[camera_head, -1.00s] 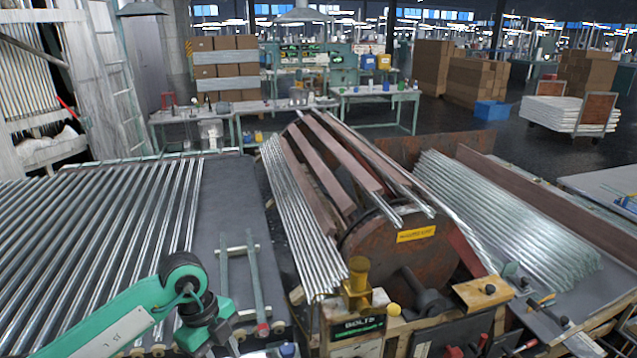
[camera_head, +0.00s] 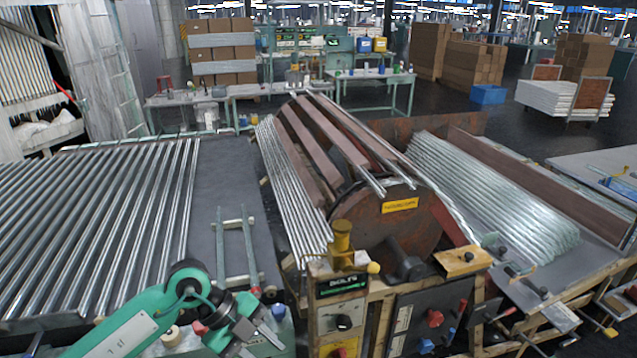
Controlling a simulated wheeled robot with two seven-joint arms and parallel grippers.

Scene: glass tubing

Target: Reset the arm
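My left arm comes in from the bottom left, green with dark joints. Its gripper (camera_head: 258,344) is at the bottom edge, in front of the grey bench. Two metal fingers show apart with nothing seen between them, though the lower part is close to the frame edge. My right arm and gripper are not in view.
Glass tubes (camera_head: 95,225) lie in rows on the left bench. A rusty drum machine (camera_head: 415,225) with a control box (camera_head: 342,290) stands in the middle. More tubes (camera_head: 490,195) lie on the right bench. The grey strip (camera_head: 225,175) is mostly clear.

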